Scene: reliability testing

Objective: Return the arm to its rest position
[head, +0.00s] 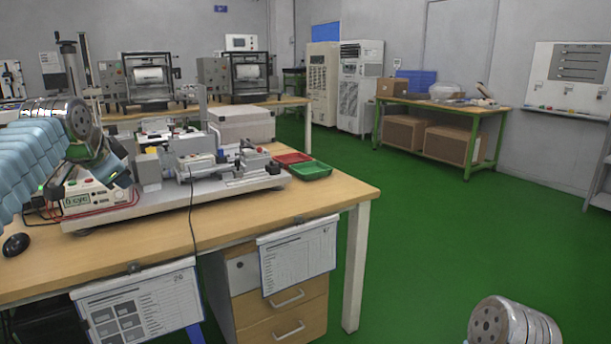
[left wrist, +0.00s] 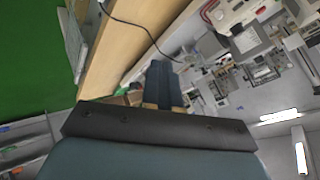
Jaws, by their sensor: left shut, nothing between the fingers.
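My left arm (head: 35,150), in a blue sleeve, comes in from the left over the wooden table. My left gripper (head: 122,178) is at its end, in front of the test rig, near the white counter box (head: 92,198); I cannot tell whether it touches the box. In the left wrist view the dark fingers (left wrist: 163,84) are together with nothing between them. A round metal joint of my right arm (head: 510,322) shows at the bottom right of the head view. My right gripper is out of view.
The test rig (head: 215,170) fills the middle of the wooden table (head: 330,197). A red tray (head: 293,158) and a green tray (head: 309,172) lie at its right. A black mouse (head: 16,244) lies at the left. Paper sheets hang on the front edge. Green floor to the right is clear.

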